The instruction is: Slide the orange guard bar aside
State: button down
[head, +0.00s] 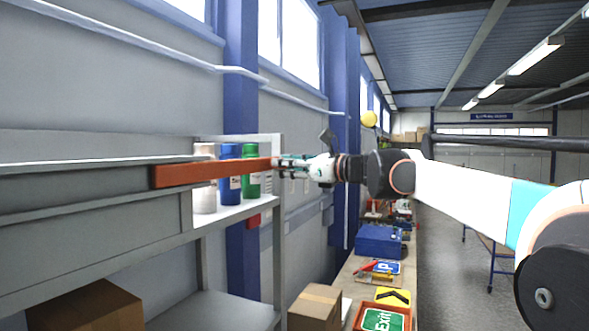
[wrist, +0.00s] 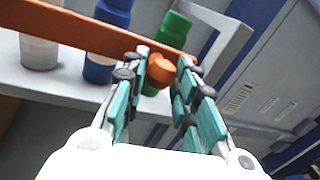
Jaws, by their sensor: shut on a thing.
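The orange guard bar (head: 212,172) runs level across the front of a grey shelf, in front of several bottles. It also crosses the top of the wrist view (wrist: 100,28), with a round orange knob (wrist: 161,70) near its right end. My gripper (head: 280,164) is at the bar's right end. In the wrist view its teal-padded fingers (wrist: 160,75) stand on either side of the knob and are shut on it. The bar's left end meets the grey shelf front in the head view.
White, blue (head: 230,166) and green (head: 251,170) bottles stand on the shelf (head: 240,212) behind the bar. A shelf post (head: 279,230) is just below my gripper. A workbench with signs and a blue toolbox (head: 380,240) stands beyond.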

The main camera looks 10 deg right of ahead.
jog(key=s+a, duration=0.6)
jog(key=s, duration=0.2)
jog(key=s+a, duration=0.5)
jog(key=s, duration=0.3)
jog(key=s+a, duration=0.6)
jog(key=s, duration=0.2)
jog(key=shift+s+a, duration=0.15)
jog(key=shift+a, duration=0.2)
jog(key=c, duration=1.4)
grip_release()
jog(key=shift+o, duration=0.6)
jog(key=shift+s+a, duration=0.15)
jog(key=shift+s, duration=0.05)
jog(key=shift+d, duration=0.25)
jog(key=v, duration=1.1)
jog(key=shift+s+d, duration=0.15)
jog(key=shift+s, duration=0.15)
